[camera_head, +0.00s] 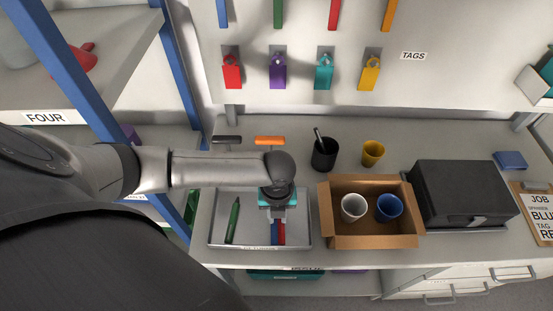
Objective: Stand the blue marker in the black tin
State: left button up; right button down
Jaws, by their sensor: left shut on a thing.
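The blue marker (274,233) is at the shallow grey tray (303,241), right under my left gripper (278,217). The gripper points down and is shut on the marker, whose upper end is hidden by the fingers. A red marker (282,235) lies close along the blue one's right side. A green marker (233,220) lies in the tray to the left. The black tin (325,160) stands upright behind the cardboard box, with a dark, pale-tipped stick leaning in it. My right gripper is not in view.
The open cardboard box (375,241) holds a white cup (353,208) and a blue cup (389,208). A yellow cup (372,152) stands right of the tin. A black case (463,190) is at right. Black-handled and orange-handled tools (270,140) lie behind my arm.

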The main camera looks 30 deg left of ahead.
aim_at(277, 222)
pick_arm(q)
jog(key=shift+s+a+f, duration=0.2)
jog(key=shift+s+f, duration=0.05)
jog(key=shift+s, duration=0.05)
grip_shut()
jog(key=shift+d, duration=0.1)
notch_tip(277, 222, up, 12)
jog(key=p, duration=0.9)
jog(key=shift+w+r+p, duration=0.15)
jog(key=shift+w+p, duration=0.05)
jog(key=shift+p, duration=0.1)
jog(key=shift+c, duration=0.6)
grip_release()
jog(key=o, duration=0.7)
